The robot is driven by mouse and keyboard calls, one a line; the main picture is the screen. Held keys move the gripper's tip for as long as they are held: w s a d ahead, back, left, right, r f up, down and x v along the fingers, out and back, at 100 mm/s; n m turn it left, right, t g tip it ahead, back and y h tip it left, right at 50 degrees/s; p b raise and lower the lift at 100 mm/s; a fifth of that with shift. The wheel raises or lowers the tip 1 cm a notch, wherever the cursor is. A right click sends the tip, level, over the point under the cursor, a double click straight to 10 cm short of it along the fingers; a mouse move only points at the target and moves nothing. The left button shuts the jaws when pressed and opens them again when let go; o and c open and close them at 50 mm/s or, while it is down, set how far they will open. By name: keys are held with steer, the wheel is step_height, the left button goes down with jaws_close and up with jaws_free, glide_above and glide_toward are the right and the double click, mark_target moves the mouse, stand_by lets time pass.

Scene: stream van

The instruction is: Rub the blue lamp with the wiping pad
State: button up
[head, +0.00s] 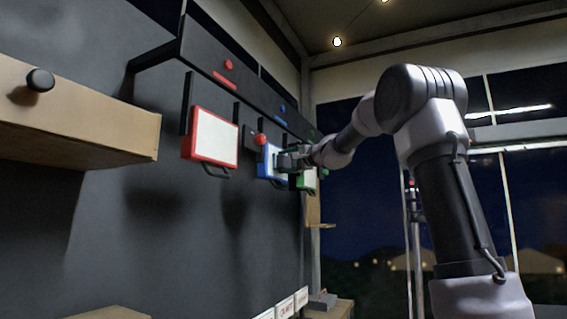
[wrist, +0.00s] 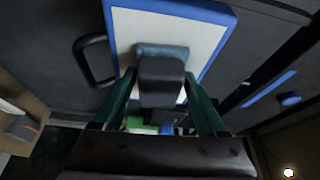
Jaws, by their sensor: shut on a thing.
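The blue lamp (head: 264,161) is a blue-framed flat box with a pale panel, hanging on the dark wall. It also fills the top of the wrist view (wrist: 205,30), with a dark handle (wrist: 90,60) on its left side there. My gripper (wrist: 160,82) is shut on the wiping pad (wrist: 161,75), a dark block with a blue-grey face. The pad is in front of the pale panel and overlaps its lower part in the wrist view. I cannot tell if it touches. In the head view my gripper (head: 291,161) hides the lamp's right part.
A red lamp (head: 211,138) hangs left of the blue one and a green lamp (head: 308,181) right of it. A dark rail (head: 240,75) with coloured marks runs above them. A red knob (head: 261,139) sits between the red and blue lamps. A wooden cabinet (head: 80,120) juts out at left.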

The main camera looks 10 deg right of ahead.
steer(key=w+d, duration=0.3)
steer(key=w, duration=0.2)
steer(key=shift+d, duration=0.4)
steer(key=shift+s+a, duration=1.4)
steer(key=shift+s, duration=0.2)
steer(key=shift+s+a, duration=0.5)
steer(key=shift+s, duration=0.25)
steer(key=shift+s+a, duration=0.5)
steer(key=shift+s, duration=0.25)
steer(key=shift+s+d, duration=0.55)
steer(key=shift+d, duration=0.3)
steer(key=shift+s+d, duration=0.6)
steer(key=shift+d, duration=0.2)
steer(key=shift+s+d, duration=0.55)
steer(key=shift+d, duration=0.3)
steer(key=shift+d, duration=0.15)
steer(key=shift+s+d, duration=0.9)
steer(key=shift+d, duration=0.2)
